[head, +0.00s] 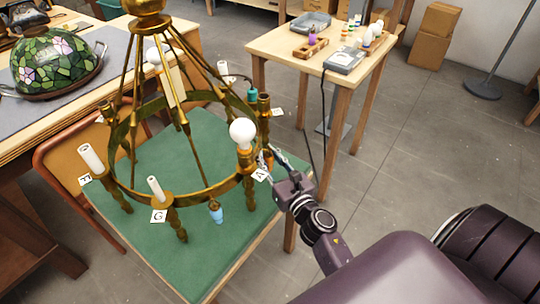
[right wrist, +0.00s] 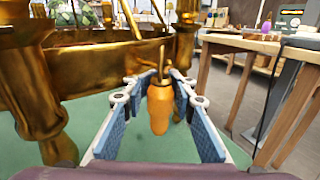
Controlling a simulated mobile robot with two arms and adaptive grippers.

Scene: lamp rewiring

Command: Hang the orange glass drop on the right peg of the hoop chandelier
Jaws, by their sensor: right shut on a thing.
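The orange glass drop (right wrist: 160,108) is between the fingers of my right gripper (right wrist: 160,88) in the right wrist view, upright with a metal cap and thin stem on top. In the head view my right gripper (head: 271,162) is at the right side of the brass hoop chandelier (head: 205,192), just below the bulb, beside the rim; the drop is mostly hidden there. The wrist view shows brass arms (right wrist: 40,90) close on the left and behind the drop. I cannot tell whether the drop touches the right peg. My left gripper is out of view.
A blue drop (head: 216,212) hangs from the hoop's front. The chandelier stands over a green-topped table (head: 225,258) with lettered cards, including G (head: 159,216). A side table (head: 283,47) with small items stands behind. A stained-glass shade (head: 55,62) sits at the left.

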